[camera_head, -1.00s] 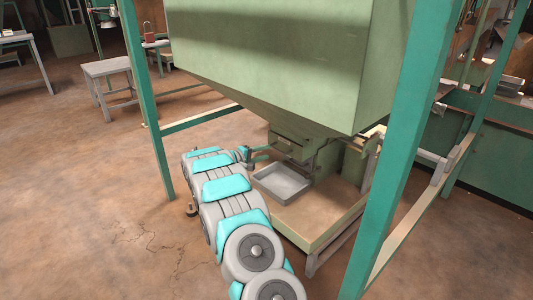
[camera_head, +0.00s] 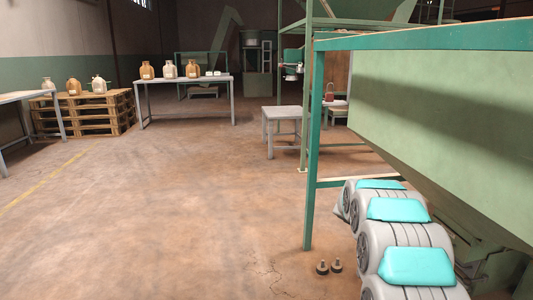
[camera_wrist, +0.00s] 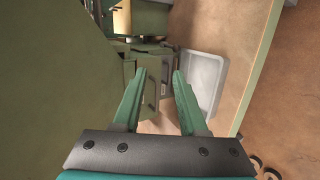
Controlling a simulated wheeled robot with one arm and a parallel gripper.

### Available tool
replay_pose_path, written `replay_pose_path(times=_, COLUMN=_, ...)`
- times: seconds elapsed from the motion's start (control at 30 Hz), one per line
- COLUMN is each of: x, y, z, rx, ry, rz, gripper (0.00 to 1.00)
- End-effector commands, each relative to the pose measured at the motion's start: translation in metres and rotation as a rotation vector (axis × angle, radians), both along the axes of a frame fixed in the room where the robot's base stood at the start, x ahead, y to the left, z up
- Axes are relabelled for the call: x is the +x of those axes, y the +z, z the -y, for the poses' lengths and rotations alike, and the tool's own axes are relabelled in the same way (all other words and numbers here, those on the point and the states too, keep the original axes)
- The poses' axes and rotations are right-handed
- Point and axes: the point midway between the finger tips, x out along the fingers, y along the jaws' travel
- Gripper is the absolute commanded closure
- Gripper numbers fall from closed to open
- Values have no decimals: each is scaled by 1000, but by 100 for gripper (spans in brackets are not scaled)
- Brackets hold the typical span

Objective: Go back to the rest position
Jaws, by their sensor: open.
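My gripper (camera_wrist: 156,88) is in the wrist view, with its two green fingers apart and nothing between them. It is under the green hopper (camera_head: 440,130), whose wall fills the left of the wrist view (camera_wrist: 45,90). A grey tray (camera_wrist: 205,75) lies just beyond and right of the fingers, on the hopper's base. The hopper's outlet parts (camera_wrist: 148,65) show ahead of the fingers. In the head view my arm reaches in under the hopper at the lower right, and my gripper is hidden there.
A green frame post (camera_head: 314,150) stands left of my arm. Two small dark pieces (camera_head: 322,267) lie on the floor by it. A small table (camera_head: 282,113), a long table with jugs (camera_head: 185,82) and a pallet stack (camera_head: 95,110) stand farther back. The floor at left is open.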

Motion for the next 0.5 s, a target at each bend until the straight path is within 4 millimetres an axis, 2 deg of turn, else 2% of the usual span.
replay_pose_path(times=0.03, x=-14, y=9, z=-8, rx=29, ry=-9, rz=-2, gripper=58)
replay_pose_path(times=0.13, x=-40, y=19, z=-25, rx=92, ry=-28, rz=-12, gripper=58)
replay_pose_path(times=0.5, x=-146, y=44, z=-95, rx=336, ry=-85, rz=-49, gripper=58)
